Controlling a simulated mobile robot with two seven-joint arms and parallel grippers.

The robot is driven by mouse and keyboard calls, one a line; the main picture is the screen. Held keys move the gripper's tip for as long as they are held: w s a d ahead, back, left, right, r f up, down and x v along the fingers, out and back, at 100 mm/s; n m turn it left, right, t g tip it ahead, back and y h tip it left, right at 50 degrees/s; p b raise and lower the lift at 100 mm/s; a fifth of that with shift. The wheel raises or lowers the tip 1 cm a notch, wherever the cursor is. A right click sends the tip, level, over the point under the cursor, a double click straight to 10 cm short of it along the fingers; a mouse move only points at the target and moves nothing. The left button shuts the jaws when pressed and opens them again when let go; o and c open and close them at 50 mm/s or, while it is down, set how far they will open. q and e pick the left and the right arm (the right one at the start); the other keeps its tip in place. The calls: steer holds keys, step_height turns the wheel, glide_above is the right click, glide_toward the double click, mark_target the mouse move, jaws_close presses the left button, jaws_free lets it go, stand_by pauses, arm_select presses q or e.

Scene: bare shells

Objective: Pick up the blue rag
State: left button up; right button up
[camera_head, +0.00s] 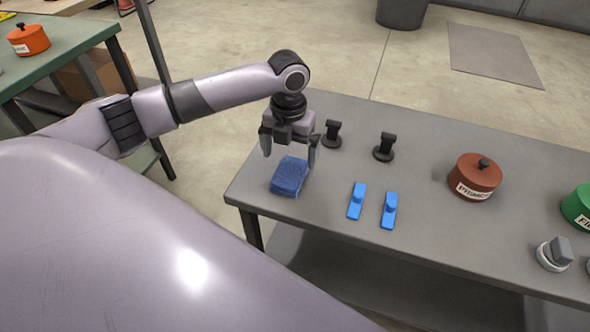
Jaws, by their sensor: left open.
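The blue rag (289,177) lies folded on the grey table (420,237), close to its left end. My left gripper (290,156) points down over the rag's far part, with one finger to each side. It is open, and I cannot tell whether the fingers touch the rag. My right gripper is not in view.
Two black stands (333,134) (384,147) are right of the gripper. Two bright blue items (356,202) (389,211) lie right of the rag. A red-brown lidded pot (475,178), a green pot (578,207) and a grey-white object (553,254) stand further right.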

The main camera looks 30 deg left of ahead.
mark_target(290, 171)
arm_select(q)
step_height(290, 171, down, 5)
steer(key=shift+s+d+f+b, duration=0.1)
steer(key=shift+d+b, duration=0.05)
steer(key=shift+b, duration=0.2)
steer(key=shift+f, duration=0.35)
steer(key=c, duration=1.1)
steer(key=shift+o, duration=0.2)
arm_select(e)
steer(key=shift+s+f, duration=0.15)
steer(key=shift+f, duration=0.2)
arm_select(q)
steer(key=shift+r, duration=0.1)
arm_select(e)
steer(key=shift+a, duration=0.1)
arm_select(q)
steer(key=shift+r, duration=0.6)
step_height(290, 171, up, 19)
steer(key=p, duration=0.2)
steer(key=shift+p, duration=0.4)
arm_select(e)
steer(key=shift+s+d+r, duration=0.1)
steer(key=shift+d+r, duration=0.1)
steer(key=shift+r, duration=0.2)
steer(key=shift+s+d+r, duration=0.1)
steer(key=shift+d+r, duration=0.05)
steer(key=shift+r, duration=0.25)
